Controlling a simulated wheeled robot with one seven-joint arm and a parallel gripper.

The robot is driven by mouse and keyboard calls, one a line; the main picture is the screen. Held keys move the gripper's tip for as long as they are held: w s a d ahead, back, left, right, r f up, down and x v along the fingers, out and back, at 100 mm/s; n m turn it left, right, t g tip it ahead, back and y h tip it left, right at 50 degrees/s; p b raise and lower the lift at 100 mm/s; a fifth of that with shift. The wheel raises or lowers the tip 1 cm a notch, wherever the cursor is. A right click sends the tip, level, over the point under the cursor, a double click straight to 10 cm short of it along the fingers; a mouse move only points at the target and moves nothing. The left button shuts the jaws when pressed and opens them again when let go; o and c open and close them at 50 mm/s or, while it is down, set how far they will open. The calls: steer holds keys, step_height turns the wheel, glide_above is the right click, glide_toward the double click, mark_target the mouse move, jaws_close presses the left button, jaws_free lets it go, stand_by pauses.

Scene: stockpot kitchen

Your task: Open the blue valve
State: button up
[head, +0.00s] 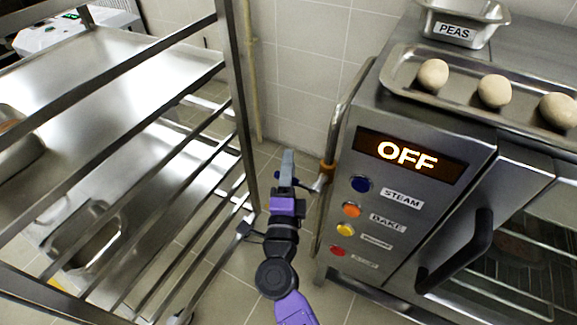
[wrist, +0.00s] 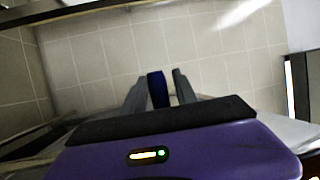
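The blue valve handle (wrist: 157,90) stands between the two grey fingers of my gripper (wrist: 160,88) in the wrist view. The left finger is close beside it, and a narrow gap shows at the right finger. In the head view my gripper (head: 287,165) is just left of the oven's side pipe. A dark blue end of the handle (head: 277,174) shows at the gripper's left side; most of the handle is hidden behind the fingers. The valve's metal body (head: 320,183) sits by an orange fitting (head: 327,168) on the pipe.
A steel oven (head: 400,215) with an OFF display and several coloured buttons stands at right. A tray of dough balls (head: 410,80) and a PEAS pan (head: 455,32) are on top. A steel rack (head: 237,90) stands close at left. The gap between is narrow.

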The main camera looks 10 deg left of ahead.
jaws_close()
stand_by(1.2)
